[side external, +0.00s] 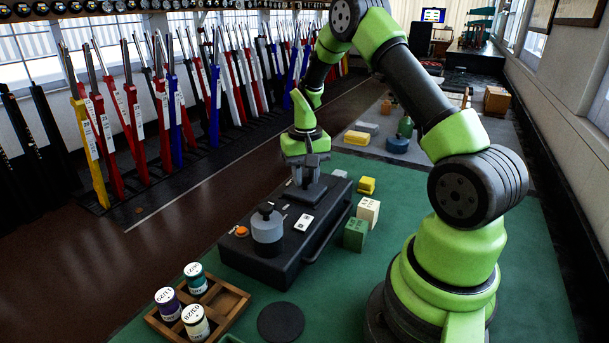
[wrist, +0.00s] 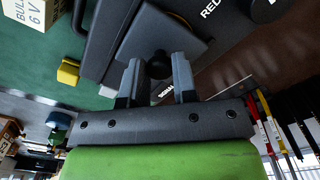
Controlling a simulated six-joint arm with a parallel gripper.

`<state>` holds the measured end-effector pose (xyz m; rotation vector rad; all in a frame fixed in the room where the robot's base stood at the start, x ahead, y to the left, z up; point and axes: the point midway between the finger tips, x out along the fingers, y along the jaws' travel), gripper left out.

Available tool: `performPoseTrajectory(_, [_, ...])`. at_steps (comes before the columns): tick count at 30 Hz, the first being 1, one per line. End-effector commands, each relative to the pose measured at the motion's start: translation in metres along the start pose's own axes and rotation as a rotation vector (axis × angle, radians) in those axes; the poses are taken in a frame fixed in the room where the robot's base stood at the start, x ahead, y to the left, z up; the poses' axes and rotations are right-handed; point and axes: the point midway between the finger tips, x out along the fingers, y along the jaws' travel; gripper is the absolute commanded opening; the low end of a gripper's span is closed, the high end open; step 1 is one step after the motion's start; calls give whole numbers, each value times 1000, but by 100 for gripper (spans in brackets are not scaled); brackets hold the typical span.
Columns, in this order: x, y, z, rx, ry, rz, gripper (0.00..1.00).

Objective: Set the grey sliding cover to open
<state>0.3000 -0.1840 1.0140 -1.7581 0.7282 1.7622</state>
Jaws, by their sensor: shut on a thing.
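A black box (side external: 283,262) stands on the green mat. The grey sliding cover (side external: 312,193) is a flat dark plate on the far end of the box top. It also shows in the wrist view (wrist: 150,27), with a dark round knob (wrist: 158,64) on it. My gripper (side external: 308,178) points down over the cover. In the wrist view its fingers (wrist: 157,80) stand on both sides of the knob and are shut on it. What lies under the cover is hidden, and part of the knob is masked by the fingers.
A grey cylinder with a black knob (side external: 267,232), an orange piece (side external: 241,231) and a white label plate (side external: 304,222) are on the box top. A cream block (side external: 368,211), green block (side external: 355,235) and yellow piece (side external: 366,186) stand right of it.

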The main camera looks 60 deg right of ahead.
Motion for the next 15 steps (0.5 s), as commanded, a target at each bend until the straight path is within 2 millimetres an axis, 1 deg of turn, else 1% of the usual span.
performPoseTrajectory(6, [0,31,-33,7,7,-1,0])
performPoseTrajectory(9, [0,43,-45,3,7,-1,0])
performPoseTrajectory(12, [0,51,-53,1,7,-1,0])
performPoseTrajectory(15, [0,54,-56,-1,7,-1,0])
